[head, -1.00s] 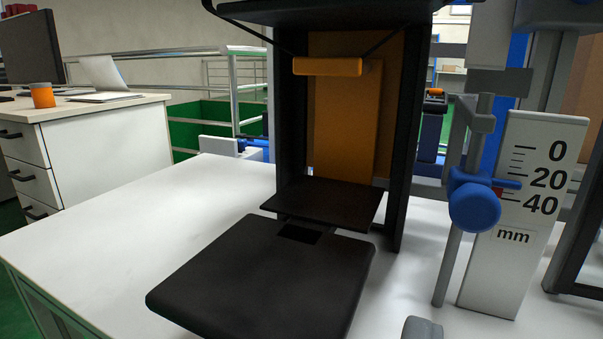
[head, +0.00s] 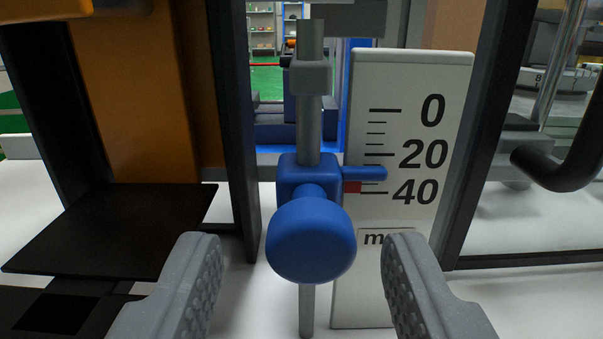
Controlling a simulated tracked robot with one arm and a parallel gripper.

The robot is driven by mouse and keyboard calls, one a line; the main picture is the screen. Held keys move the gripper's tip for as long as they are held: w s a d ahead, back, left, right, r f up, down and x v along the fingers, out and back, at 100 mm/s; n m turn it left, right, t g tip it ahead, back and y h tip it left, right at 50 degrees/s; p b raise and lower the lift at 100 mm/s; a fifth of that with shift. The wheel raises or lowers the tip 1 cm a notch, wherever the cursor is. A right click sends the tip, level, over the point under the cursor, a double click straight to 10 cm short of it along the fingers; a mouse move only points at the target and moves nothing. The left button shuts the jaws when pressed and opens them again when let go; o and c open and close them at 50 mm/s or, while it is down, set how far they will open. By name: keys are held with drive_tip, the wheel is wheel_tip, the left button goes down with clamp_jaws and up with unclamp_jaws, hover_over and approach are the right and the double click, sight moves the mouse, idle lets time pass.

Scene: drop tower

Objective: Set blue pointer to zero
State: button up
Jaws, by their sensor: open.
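The blue pointer (head: 365,173) sticks out to the right from a blue slider block on a grey vertical rod (head: 308,135). Its tip lies over the white scale plate (head: 385,82), between the 20 and 40 marks. A small red mark (head: 352,187) sits just under it. A round blue knob (head: 311,235) faces me at the front of the block. My gripper (head: 305,265) is open. Its two grey ribbed fingers are on either side of the knob, lower and nearer to me, with nothing between them. The "mm" label is partly hidden by my right finger.
A grey collar (head: 308,77) sits on the rod above the slider. The dark tower frame with an orange panel (head: 140,95) and black plate (head: 120,228) stands at the left. A dark frame post (head: 490,130) and black handle (head: 570,165) stand at the right.

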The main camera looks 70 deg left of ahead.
sight(302, 255)
drive_tip(key=shift+x, duration=1.65)
clamp_jaws()
